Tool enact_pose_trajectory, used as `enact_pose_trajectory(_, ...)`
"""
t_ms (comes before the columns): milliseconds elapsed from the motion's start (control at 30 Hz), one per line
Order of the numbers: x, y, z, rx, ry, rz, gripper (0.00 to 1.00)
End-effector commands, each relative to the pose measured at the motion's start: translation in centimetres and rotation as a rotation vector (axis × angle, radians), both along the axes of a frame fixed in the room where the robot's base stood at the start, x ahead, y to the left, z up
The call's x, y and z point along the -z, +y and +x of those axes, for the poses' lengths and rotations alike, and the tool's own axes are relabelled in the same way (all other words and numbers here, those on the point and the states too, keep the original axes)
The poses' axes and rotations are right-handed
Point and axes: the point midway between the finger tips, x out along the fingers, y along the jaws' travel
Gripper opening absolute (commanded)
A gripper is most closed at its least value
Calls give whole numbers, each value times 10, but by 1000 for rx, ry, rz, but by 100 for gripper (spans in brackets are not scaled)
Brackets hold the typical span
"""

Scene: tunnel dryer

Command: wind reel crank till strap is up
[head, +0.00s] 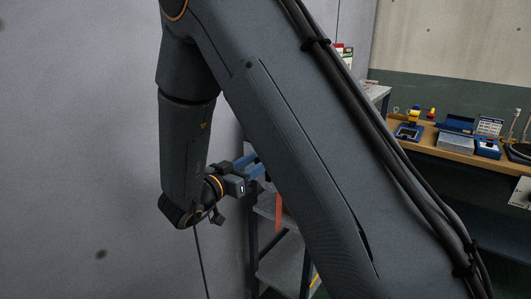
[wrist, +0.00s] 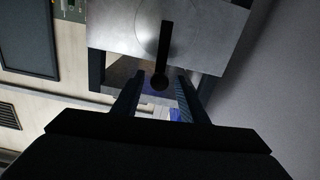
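In the wrist view, the crank arm (wrist: 165,42) is a dark bar across a pale round disc (wrist: 150,25) on a grey metal plate. A dark round knob (wrist: 160,81) is at its lower end. My gripper (wrist: 158,90) is open, with one finger on each side of the knob in the picture; whether the knob lies at finger depth I cannot tell.
The grey stand (head: 285,268) has shelves and dark legs close to my gripper. A plain grey wall (head: 80,150) is on the left. A wooden bench (head: 460,155) with blue trays and small items stands at the right, apart from my gripper.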

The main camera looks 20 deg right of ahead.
Motion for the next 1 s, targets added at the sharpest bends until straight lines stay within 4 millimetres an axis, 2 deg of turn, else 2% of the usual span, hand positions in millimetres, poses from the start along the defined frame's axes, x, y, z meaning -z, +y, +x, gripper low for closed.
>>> enact_pose_trajectory(100, -2, -20, 11, 8, 0, -1, 39)
enact_pose_trajectory(300, -1, -37, 24, 6, -1, 1, 39)
enact_pose_trajectory(667, 0, -39, 28, 0, 0, 1, 39)
enact_pose_trajectory(900, 0, -38, 28, 0, 0, 1, 0)
enact_pose_trajectory(1000, 0, -38, 28, -1, 0, 1, 0)
